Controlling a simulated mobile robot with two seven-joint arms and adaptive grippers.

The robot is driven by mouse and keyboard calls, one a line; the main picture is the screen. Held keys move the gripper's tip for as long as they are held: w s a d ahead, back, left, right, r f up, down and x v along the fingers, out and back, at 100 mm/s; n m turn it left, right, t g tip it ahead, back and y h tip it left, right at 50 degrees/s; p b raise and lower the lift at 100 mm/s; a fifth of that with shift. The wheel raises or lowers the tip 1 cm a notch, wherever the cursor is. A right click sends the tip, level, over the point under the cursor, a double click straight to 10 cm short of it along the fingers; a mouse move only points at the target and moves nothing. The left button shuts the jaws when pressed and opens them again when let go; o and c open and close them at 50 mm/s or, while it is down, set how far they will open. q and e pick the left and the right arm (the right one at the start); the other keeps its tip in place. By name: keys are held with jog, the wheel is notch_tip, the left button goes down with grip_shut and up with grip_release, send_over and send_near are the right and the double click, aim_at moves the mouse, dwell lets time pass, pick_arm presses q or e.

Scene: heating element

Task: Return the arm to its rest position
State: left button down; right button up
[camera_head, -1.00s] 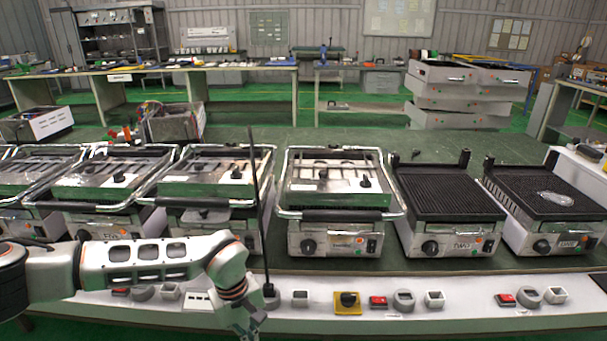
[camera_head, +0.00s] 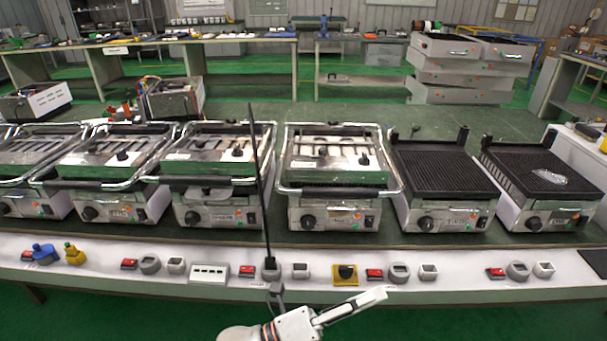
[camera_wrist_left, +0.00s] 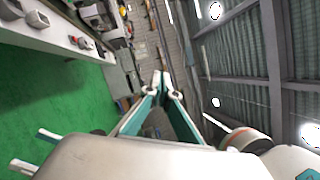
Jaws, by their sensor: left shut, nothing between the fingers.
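My left gripper (camera_head: 376,296) shows at the bottom middle of the head view. It points right and slightly up, in front of the bench's front edge, and looks shut and empty. In the left wrist view its two teal fingers (camera_wrist_left: 162,84) come together at their tips, with nothing between them. Most of my left arm is out of the head view, below its lower edge. My right gripper cannot be made out in either view.
A row of contact grills stands on the bench, with an open ribbed grill (camera_head: 445,172) at the right. Buttons and knobs line the front ledge, including a yellow-based switch (camera_head: 345,275). A thin black rod (camera_head: 260,185) rises there. Green floor (camera_head: 120,312) is clear in front.

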pick_arm(q)
jog(key=w+a+f+n+t+y+p, duration=0.15)
jog(key=a+f+n+t+y, duration=0.25)
jog(key=a+f+n+y, duration=0.45)
jog(key=w+a+f+n+t+y, duration=0.25)
jog(key=a+f+n+t, duration=0.25)
jog(key=a+n, duration=0.65)
jog(key=s+a+f+n+g+y, duration=0.4)
jog(key=s+a+f+n+y, duration=0.2)
jog(key=s+a+f+n, duration=0.6)
notch_tip(320, 180, down, 2)
jog(key=shift+s+f+n+g+p, duration=0.2)
jog(key=shift+s+n+g+p, duration=0.25)
jog(key=shift+s, duration=0.25)
pick_arm(e)
jog(key=shift+s+a+f+g, duration=0.1)
jog(key=shift+s+g, duration=0.05)
jog(key=shift+s, duration=0.3)
jog(key=shift+s+a+f+g, duration=0.1)
jog(key=shift+s+g, duration=0.05)
jog(key=shift+s, duration=0.3)
pick_arm(q)
jog(key=shift+a, duration=0.1)
